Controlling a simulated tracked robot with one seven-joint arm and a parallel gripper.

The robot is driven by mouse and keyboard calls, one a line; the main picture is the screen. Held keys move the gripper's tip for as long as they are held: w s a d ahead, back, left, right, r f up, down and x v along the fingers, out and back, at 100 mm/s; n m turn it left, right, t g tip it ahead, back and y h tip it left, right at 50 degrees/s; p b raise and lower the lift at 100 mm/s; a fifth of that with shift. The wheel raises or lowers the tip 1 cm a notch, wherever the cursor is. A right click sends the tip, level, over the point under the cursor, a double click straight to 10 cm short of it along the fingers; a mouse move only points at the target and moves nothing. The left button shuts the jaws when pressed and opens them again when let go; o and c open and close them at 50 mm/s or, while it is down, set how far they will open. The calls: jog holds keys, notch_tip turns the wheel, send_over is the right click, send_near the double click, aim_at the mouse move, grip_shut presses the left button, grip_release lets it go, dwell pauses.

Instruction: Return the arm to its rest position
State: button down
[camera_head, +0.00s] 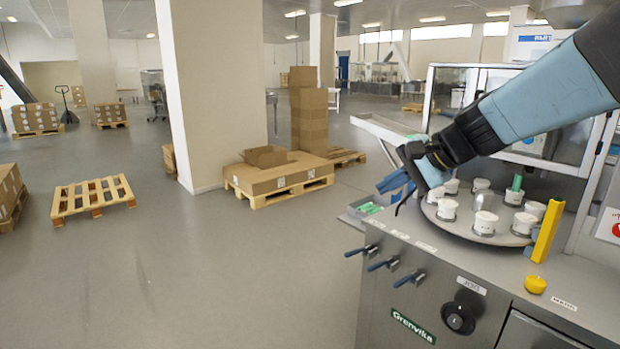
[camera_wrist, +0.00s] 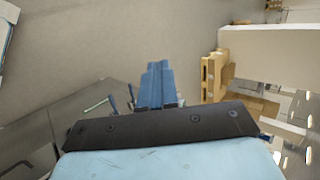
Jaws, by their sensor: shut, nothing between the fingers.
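My arm reaches in from the upper right in the head view, over the steel machine. My gripper (camera_head: 386,186) hangs at the left edge of the machine top, beside the round turntable. Its blue fingers are together with nothing between them. The wrist view also shows the shut gripper (camera_wrist: 158,68), pointing toward the grey floor. The turntable (camera_head: 463,230) carries several white cups (camera_head: 485,223). Part of the turntable's left edge lies behind my gripper and wrist.
A grey tray (camera_head: 354,211) with green pieces sits at the machine's left edge. A yellow post (camera_head: 547,232) and a yellow cap (camera_head: 535,285) are at the right. Blue-handled levers (camera_head: 383,265) stick out in front. Open floor (camera_head: 230,270) lies to the left.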

jog(key=s+d+f+n+h, duration=0.1)
jog(key=s+d+n+h, duration=0.2)
jog(key=s, duration=0.5)
jog(key=s+d+f+n+h, duration=0.2)
jog(key=s+d+n+h, duration=0.2)
jog(key=s+n, duration=0.2)
jog(key=shift+s+d+h, duration=0.3)
jog(key=shift+s+d, duration=0.1)
jog(key=shift+s, duration=0.5)
jog(key=shift+d, duration=0.1)
